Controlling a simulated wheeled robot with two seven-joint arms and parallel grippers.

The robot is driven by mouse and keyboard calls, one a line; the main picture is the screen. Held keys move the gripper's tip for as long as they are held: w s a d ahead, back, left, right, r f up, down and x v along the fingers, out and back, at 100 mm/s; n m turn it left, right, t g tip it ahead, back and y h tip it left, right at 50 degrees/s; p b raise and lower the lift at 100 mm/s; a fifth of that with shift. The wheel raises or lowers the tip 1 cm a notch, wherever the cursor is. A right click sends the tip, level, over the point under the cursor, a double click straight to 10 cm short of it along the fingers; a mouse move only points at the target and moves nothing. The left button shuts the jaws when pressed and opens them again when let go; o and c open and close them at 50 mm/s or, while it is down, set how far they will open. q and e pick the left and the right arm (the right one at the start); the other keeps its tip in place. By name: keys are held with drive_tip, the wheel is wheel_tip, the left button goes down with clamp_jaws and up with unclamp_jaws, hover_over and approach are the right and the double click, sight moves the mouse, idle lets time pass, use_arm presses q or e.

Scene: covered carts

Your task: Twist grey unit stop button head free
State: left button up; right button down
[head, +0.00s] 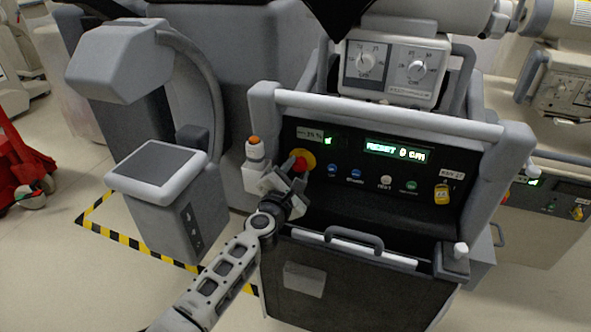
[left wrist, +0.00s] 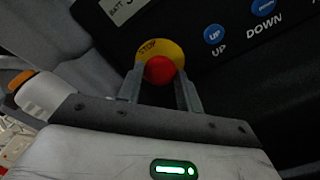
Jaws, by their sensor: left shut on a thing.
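The grey unit (head: 400,145) has a dark control panel facing me. Its red stop button head (left wrist: 160,70) sits on a yellow disc (left wrist: 176,52) marked STOP at the panel's left end. In the head view the yellow disc (head: 306,158) shows beside my gripper, and the red head is partly covered. My left gripper (head: 292,172) is shut on the button head, one finger on each side in the left wrist view (left wrist: 162,88). Whether the head has turned cannot be told. My right gripper is not in view.
Blue UP (left wrist: 214,33) and DOWN (left wrist: 263,8) buttons lie right of the stop button. A white post with an orange top (head: 254,146) stands close left of my gripper. A white rail (head: 390,118) runs above the panel, and a dark handle (head: 354,238) sits below it.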

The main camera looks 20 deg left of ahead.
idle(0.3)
use_arm(q)
drive_tip(key=o, duration=1)
drive_tip(key=s+p, duration=0.1)
drive_tip(key=s, duration=1.5)
drive_tip(key=shift+a, duration=0.3)
drive_tip(key=shift+d+m, duration=0.1)
drive_tip(key=shift+m, duration=0.2)
